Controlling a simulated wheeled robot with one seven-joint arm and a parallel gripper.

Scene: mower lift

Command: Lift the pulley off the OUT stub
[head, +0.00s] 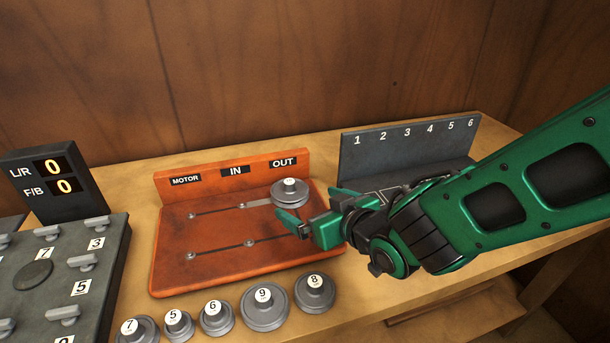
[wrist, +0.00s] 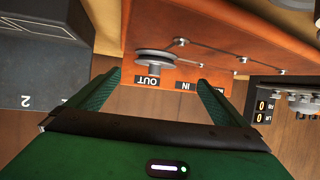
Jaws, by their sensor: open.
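A grey grooved pulley (head: 291,193) sits on the OUT stub of the orange board (head: 180,262), under the OUT label (head: 283,161). A light bar reaches from it to the left toward the IN label (head: 235,170). My gripper (head: 305,208) is open and empty, just right of the pulley in the head view. In the wrist view the pulley (wrist: 154,56) shows beyond and between my gripper's two green fingers (wrist: 158,82), and I see no contact. The stub itself is mostly hidden under the pulley.
Several numbered pulleys (head: 265,308) stand along the table's front edge. A dark rack (head: 365,160) numbered 1 to 6 stands at the back right, partly behind my arm. A keyed panel (head: 105,262) and an L/R, F/B display (head: 50,185) reading 0 are at left.

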